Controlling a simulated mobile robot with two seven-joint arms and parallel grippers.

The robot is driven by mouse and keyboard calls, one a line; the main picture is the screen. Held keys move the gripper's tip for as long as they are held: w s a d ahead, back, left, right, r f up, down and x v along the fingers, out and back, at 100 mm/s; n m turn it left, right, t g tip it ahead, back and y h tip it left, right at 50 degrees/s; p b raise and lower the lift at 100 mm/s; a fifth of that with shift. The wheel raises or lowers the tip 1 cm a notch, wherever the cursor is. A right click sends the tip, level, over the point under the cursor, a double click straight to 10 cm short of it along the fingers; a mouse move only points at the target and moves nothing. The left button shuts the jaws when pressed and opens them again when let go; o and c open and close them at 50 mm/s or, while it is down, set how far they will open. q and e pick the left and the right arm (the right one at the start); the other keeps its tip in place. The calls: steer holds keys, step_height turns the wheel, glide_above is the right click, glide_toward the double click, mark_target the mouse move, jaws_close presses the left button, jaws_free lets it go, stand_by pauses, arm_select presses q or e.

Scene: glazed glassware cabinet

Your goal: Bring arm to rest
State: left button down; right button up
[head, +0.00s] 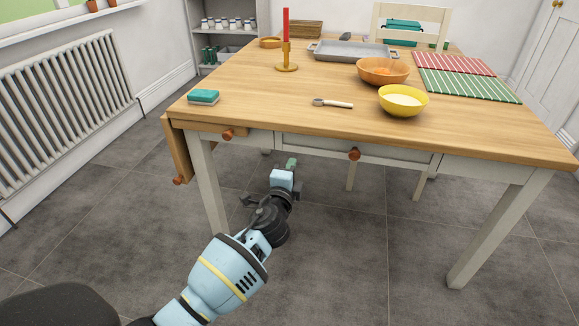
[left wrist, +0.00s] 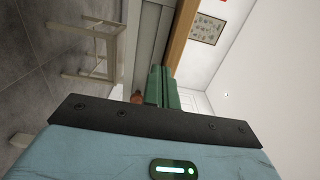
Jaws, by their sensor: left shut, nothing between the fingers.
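My left arm comes in from the bottom left of the head view. Its gripper (head: 291,163) is shut and empty, in front of and below the front edge of the wooden table (head: 300,118). In the left wrist view the green fingers (left wrist: 161,86) are together with nothing between them. The table's pale frame lies beyond them, with an orange-brown knob partly visible beside the fingers. I cannot tell the exact gap between the fingertips and the table. My right gripper is in neither view.
On the table are a sponge (head: 203,97), a brush (head: 332,103), a yellow bowl (head: 403,108), an orange bowl (head: 383,78), a candlestick (head: 286,55) and a grey tray (head: 322,57). Wooden knobs (head: 354,154) stick out in front. A radiator (head: 70,95) is left; open floor (head: 335,265) lies right of my arm.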

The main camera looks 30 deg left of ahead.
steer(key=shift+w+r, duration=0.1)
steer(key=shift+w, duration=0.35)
